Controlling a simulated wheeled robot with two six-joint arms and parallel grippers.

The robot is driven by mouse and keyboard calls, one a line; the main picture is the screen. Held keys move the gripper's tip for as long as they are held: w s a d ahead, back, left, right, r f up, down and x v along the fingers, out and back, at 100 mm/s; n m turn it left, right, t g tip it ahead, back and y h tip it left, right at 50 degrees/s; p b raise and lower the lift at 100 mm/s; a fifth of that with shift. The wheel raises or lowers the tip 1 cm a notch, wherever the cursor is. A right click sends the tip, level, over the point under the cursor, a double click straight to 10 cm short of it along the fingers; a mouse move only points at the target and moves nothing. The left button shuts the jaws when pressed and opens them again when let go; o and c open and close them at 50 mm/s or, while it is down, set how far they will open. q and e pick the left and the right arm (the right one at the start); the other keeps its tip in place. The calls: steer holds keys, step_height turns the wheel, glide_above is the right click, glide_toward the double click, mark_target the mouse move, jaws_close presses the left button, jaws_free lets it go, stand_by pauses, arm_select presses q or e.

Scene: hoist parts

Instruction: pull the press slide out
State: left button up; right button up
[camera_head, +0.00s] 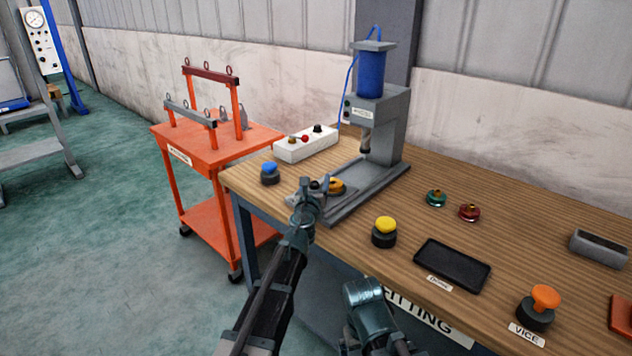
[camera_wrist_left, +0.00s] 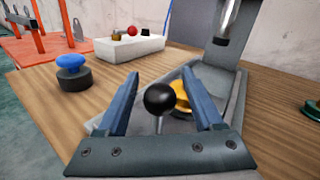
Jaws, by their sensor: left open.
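The press (camera_head: 378,125) stands at the back of the wooden bench, with a blue cylinder on top and a grey base. Its slide (camera_head: 322,207) is at the front end of the base, and a yellow part (camera_head: 335,186) sits there. In the left wrist view a black ball knob (camera_wrist_left: 160,98) on a thin stem stands in front of the yellow part (camera_wrist_left: 182,97). My left gripper (camera_head: 312,186) is over the front of the base. Its blue fingers (camera_wrist_left: 165,105) are open, one on each side of the knob, with gaps showing.
A blue-topped button (camera_head: 269,172) stands left of the press base, and a white control box (camera_head: 306,145) lies behind it. A yellow-topped button (camera_head: 384,231) and a black tray (camera_head: 452,265) are to the right. An orange trolley (camera_head: 205,150) stands left of the bench.

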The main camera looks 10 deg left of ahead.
arm_select(q)
steer(key=s, duration=1.3)
steer(key=shift+s+a, duration=0.25)
steer(key=shift+s, duration=0.05)
steer(key=shift+w, duration=0.1)
steer(key=w, duration=1.3)
steer(key=shift+w+d, duration=0.25)
steer(key=shift+w, duration=0.1)
